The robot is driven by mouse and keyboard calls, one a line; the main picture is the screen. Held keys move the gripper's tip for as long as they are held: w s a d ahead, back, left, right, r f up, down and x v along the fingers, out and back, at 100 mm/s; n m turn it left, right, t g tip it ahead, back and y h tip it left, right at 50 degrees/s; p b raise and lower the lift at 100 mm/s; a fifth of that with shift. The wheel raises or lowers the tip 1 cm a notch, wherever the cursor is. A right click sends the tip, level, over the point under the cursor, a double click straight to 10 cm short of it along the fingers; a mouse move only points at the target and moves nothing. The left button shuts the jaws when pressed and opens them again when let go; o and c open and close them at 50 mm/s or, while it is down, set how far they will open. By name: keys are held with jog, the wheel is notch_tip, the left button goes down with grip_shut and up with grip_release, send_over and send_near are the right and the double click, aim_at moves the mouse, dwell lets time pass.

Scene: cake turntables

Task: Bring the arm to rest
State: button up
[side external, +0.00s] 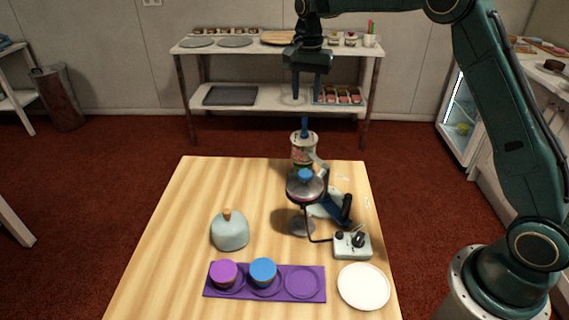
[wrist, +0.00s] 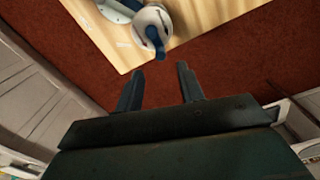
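My gripper (side external: 306,98) is raised high above the far end of the wooden table (side external: 180,225). Its two fingers point down and stand apart with nothing between them. In the wrist view my gripper (wrist: 160,82) also shows open and empty, with the red floor and the table edge beyond the fingertips. In the wrist view the can (wrist: 152,22) shows from above near the table edge.
A grey-blue dome (side external: 230,234), a purple tray (side external: 303,297) with a purple and a blue cake, and a white plate (side external: 364,287) are nearer. Shelves (side external: 270,97) stand behind.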

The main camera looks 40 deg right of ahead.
jog(key=s+a+r+n+t, duration=0.1)
jog(key=s+a+r+n, duration=0.15)
jog(key=s+r, duration=0.5)
jog(key=s+a+r+n+t, duration=0.1)
jog(key=s+r+n+t, duration=0.2)
jog(key=s, duration=0.7)
jog(key=s+a+f+n, duration=0.1)
jog(key=s+n, duration=0.2)
jog(key=s, duration=0.7)
jog(key=s+a+f+n+t, duration=0.1)
jog(key=s+f+n, duration=0.1)
jog(key=s, duration=0.8)
jog(key=shift+f+n+t, duration=0.15)
jog(key=shift+n+t, duration=0.15)
jog(key=shift+n, duration=0.45)
